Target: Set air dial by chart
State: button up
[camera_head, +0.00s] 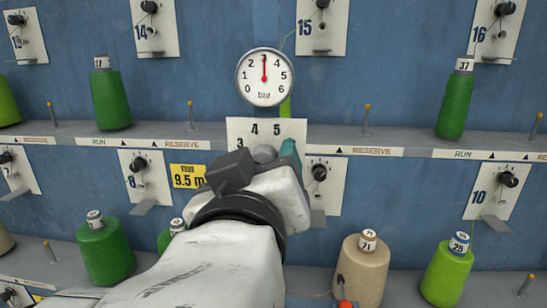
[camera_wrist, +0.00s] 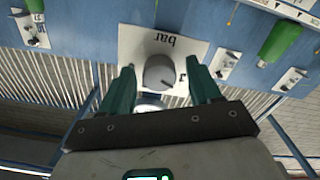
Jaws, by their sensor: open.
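A round white pressure gauge (camera_head: 264,77) marked "bar" hangs on the blue wall; its red needle points straight up at 3. Below it is a white dial plate (camera_head: 240,127) showing the numbers 3, 4 and 5. My gripper (camera_head: 264,155) is in front of the plate and hides its lower part. In the wrist view a grey round knob (camera_wrist: 159,71) stands on the plate (camera_wrist: 140,40), between the two green fingers of my gripper (camera_wrist: 160,68). The fingers are open with gaps on both sides of the knob. I cannot tell the knob's setting.
A yellow "9.5 m" sign (camera_head: 187,176) is left of my gripper. Shelves (camera_head: 350,137) carry green yarn cones (camera_head: 110,98) and a beige cone (camera_head: 361,270). Numbered plates with small black knobs, such as plate 10 (camera_head: 490,199), line the wall.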

jog(key=shift+c, duration=0.4)
jog(key=c, duration=1)
jog(key=shift+o, duration=0.2)
